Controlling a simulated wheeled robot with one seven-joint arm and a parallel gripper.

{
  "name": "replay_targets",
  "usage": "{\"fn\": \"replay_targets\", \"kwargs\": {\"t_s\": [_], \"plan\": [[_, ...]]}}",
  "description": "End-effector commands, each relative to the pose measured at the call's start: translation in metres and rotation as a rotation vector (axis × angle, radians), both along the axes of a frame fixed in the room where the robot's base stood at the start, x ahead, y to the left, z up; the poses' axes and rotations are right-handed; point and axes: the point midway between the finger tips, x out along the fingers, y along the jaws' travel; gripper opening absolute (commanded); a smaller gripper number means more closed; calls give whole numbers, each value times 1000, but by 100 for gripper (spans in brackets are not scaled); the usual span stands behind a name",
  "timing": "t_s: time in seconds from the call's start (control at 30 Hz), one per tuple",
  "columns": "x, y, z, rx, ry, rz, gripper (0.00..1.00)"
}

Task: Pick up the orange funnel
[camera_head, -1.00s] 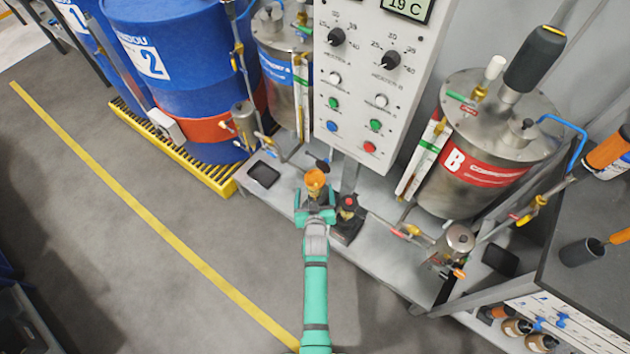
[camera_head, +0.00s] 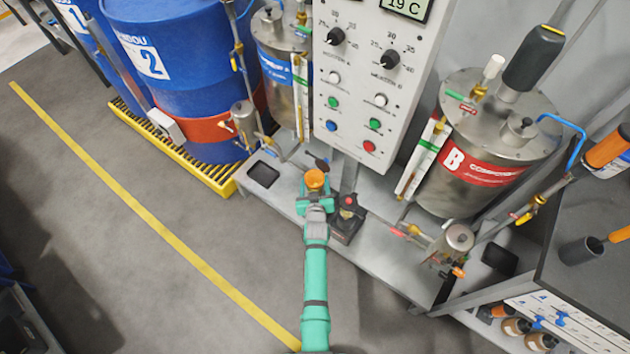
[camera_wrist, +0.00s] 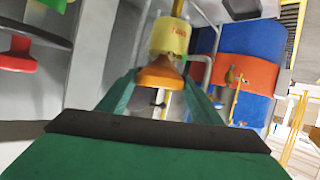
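The orange funnel (camera_head: 315,179) stands upright near the front of the grey bench, left of a small black-and-red device. My gripper (camera_head: 316,195) is close in front of it, with its teal fingers spread apart. In the wrist view the orange funnel (camera_wrist: 158,76) shows at the far ends of the fingers of my gripper (camera_wrist: 163,88), in line with the gap. A cream piece with red lettering (camera_wrist: 172,38) adjoins it there. I cannot tell whether the fingers touch the funnel. My wrist hides the lower part of the gap.
The black device with a red top (camera_head: 348,215) stands close to the right of my gripper. The control panel (camera_head: 365,75) rises behind. Steel tank B (camera_head: 470,150) is at the right, blue drums (camera_head: 180,70) at the left. The floor (camera_head: 130,230) at left is clear.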

Motion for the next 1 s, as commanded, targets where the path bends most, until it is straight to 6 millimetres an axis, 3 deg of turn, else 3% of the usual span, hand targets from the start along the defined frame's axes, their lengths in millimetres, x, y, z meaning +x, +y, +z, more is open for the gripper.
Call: {"fn": "replay_targets", "kwargs": {"t_s": [0.47,0.67,1.0], "plan": [[0,-1,5,0,-1,-1,38],[0,-1,24,-1,-2,0,38],[0,-5,72,-1,-3,-7,38]]}}
